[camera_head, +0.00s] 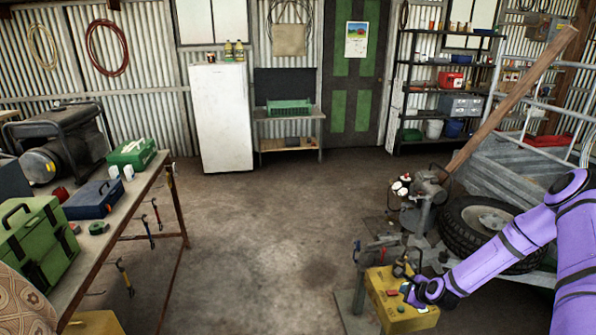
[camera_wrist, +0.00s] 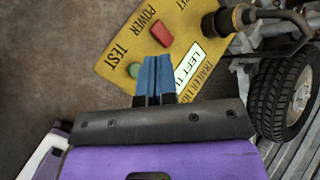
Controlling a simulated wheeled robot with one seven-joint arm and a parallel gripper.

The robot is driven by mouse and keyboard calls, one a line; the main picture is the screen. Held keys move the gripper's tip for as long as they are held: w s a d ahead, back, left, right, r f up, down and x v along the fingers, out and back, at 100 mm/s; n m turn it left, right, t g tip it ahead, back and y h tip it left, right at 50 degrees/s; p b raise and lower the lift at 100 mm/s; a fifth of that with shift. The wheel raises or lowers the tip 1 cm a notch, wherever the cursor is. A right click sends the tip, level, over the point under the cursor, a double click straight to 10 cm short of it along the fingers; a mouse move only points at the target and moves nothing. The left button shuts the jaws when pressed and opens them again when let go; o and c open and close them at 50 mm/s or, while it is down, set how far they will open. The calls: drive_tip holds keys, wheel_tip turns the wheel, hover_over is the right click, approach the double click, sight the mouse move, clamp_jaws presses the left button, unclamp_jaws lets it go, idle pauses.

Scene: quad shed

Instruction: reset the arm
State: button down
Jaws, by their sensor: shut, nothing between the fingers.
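My purple arm reaches in from the right in the head view, and my gripper (camera_head: 410,294) is at a yellow test box (camera_head: 391,312) on a stand. In the wrist view my gripper (camera_wrist: 155,62) has its blue fingers together with nothing between them. A red switch (camera_wrist: 161,34) is just beyond the fingertips. I cannot tell whether the fingers touch the panel.
A trailer with a spare tyre (camera_head: 480,222) and a leaning wooden post (camera_head: 510,98) stand close behind my arm. A workbench (camera_head: 125,205) with toolboxes and a generator (camera_head: 62,140) is at the left. The middle concrete floor (camera_head: 260,240) is clear.

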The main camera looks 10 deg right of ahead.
wheel_tip(320, 180, up, 19)
drive_tip(key=w+n+g, duration=0.2)
drive_tip(key=n+g, duration=0.1)
drive_tip(key=n, duration=0.5)
drive_tip(key=s+a+r+n+h, duration=0.1)
drive_tip(key=s+a+r+n, duration=0.1)
drive_tip(key=r, duration=0.5)
drive_tip(key=s+a+r+n+h, duration=0.1)
drive_tip(key=s+r+n, duration=0.15)
drive_tip(key=r, duration=0.45)
drive_tip(key=s+a+r+n+h, duration=0.1)
drive_tip(key=a+r+n, duration=0.1)
drive_tip(key=r, duration=0.5)
drive_tip(key=s+a+r+n, duration=0.3)
drive_tip(key=s+r, duration=0.3)
drive_tip(key=s, duration=0.4)
drive_tip(key=s+a+r+n, duration=0.3)
drive_tip(key=s+r, duration=0.4)
drive_tip(key=s, duration=0.3)
drive_tip(key=s+a+r+n, duration=0.3)
drive_tip(key=s+r, duration=0.4)
drive_tip(key=s, duration=0.3)
drive_tip(key=shift+s+a+r+g+y, duration=0.3)
drive_tip(key=shift+s+a+y, duration=0.1)
drive_tip(key=shift+a, duration=0.1)
